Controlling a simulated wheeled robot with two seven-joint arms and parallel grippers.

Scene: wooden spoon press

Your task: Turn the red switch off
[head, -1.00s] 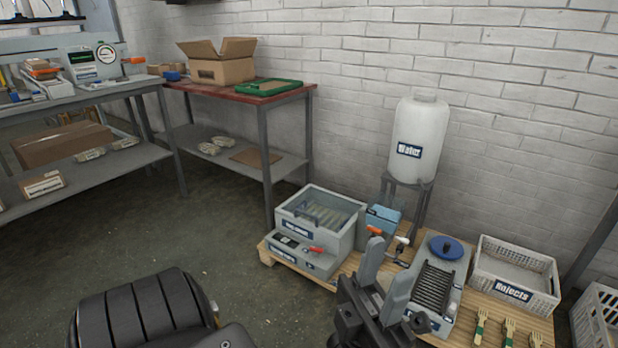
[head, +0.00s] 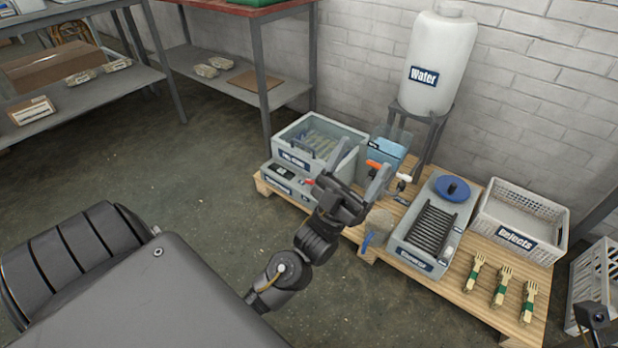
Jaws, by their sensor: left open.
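The red switch (head: 309,182) is a small red lever on the front panel of a grey box unit (head: 285,190) at the left end of the pallet. My left gripper (head: 363,154) is open and empty, just right of the switch in the head view. Its fingers point up and away from me, and its dark body (head: 340,200) comes close to the switch in the picture. I cannot tell whether it touches the box. The switch's exact position is too small to read.
A wooden pallet (head: 480,300) carries the box, a blue container (head: 385,158), a grey tray unit (head: 450,218) with a blue disc and a Rejects crate (head: 520,237). Open floor lies left.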

